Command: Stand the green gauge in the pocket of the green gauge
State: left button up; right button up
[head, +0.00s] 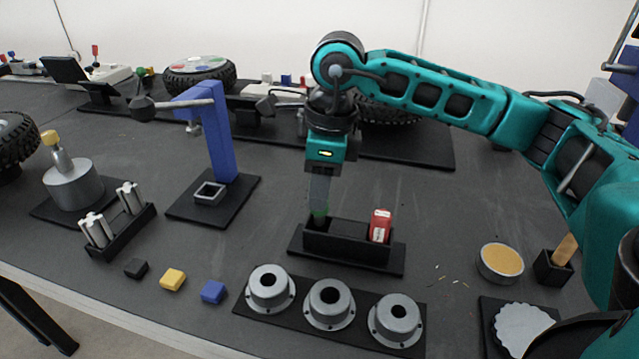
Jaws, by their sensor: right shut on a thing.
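My right gripper (319,200) points straight down over the left end of a black gauge holder (348,242). It is shut on the green gauge (320,215), of which only a small green part shows between and below the fingers. The green gauge is at the left end of the holder, and its lower end is hidden by the holder's front wall. I cannot tell whether it touches the bottom of the pocket. A red gauge (380,226) stands upright in the right end of the holder. My left gripper is not in view.
A row of grey flanged hubs (329,304) lies in front of the holder. A blue post stand (212,135) is to the left, and a round tin (500,262) to the right. Small black, yellow and blue blocks (213,292) lie at the front left. Wheels stand behind.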

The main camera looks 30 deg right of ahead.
jog(key=shift+f+b, duration=0.5)
jog(key=shift+f, duration=0.2)
jog(key=shift+f+b, duration=0.8)
jog(key=shift+f, duration=0.15)
dwell(0.6)
jog(key=shift+f+b, duration=0.5)
jog(key=shift+f, duration=0.1)
dwell(0.6)
jog(key=o, duration=1.2)
jog(key=shift+c, duration=0.2)
jog(key=o, duration=0.6)
jog(key=shift+c, duration=0.2)
jog(key=shift+r, duration=0.1)
